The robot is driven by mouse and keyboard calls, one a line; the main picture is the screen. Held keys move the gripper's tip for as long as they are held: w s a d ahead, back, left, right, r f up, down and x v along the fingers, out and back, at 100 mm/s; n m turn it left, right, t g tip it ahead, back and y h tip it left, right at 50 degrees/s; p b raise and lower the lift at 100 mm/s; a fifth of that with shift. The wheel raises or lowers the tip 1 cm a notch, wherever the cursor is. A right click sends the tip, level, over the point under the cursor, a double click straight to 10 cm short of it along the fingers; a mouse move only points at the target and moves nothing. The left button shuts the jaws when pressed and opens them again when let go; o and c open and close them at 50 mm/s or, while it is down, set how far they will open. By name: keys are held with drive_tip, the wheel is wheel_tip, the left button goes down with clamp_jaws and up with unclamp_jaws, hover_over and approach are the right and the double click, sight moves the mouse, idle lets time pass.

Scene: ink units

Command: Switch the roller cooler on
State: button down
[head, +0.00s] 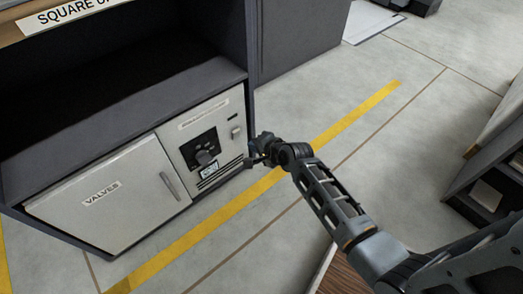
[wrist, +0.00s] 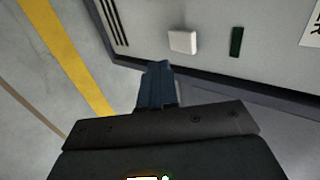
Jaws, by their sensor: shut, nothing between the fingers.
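The roller cooler's pale panel (head: 178,143) is set low in the dark cabinet, right of a door marked VALVES. It bears a label strip (head: 203,114), a black dial plate with a round knob (head: 206,157) and a small display (head: 210,171). A small pale button (head: 235,134) is near its right edge. In the wrist view the white square button (wrist: 183,41) stands beside a dark green bar (wrist: 236,41), which looks unlit. My gripper (head: 251,161) is in front of the panel's lower right edge. In the wrist view its shut fingers (wrist: 158,82) point toward the panel, apart from the button.
The VALVES door (head: 110,200) has a vertical handle (head: 169,186). Vent slots (wrist: 113,22) lie left of the button in the wrist view. The open shelf above is dark. A yellow floor line (head: 345,122) passes in front of the cabinet. Floor there is clear; dark furniture stands at right.

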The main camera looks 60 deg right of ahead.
sight(238, 134)
drive_tip(key=w, duration=0.2)
drive_tip(key=w+d+b, duration=0.1)
drive_tip(key=w+f+b, duration=0.1)
drive_tip(key=w, duration=0.1)
drive_tip(key=shift+w+d, duration=0.3)
drive_tip(key=shift+w, duration=0.05)
drive_tip(key=shift+r, duration=0.15)
drive_tip(key=shift+w+d+r+p, duration=0.1)
drive_tip(key=shift+w+r+p, duration=0.25)
drive_tip(key=shift+p, duration=0.8)
drive_tip(key=shift+f+g+p, duration=0.1)
drive_tip(key=shift+g+p, duration=0.25)
drive_tip(key=shift+g, duration=0.05)
drive_tip(key=shift+f+b, duration=0.25)
drive_tip(key=shift+b, duration=0.05)
drive_tip(key=shift+r, duration=0.1)
drive_tip(key=shift+r, duration=0.1)
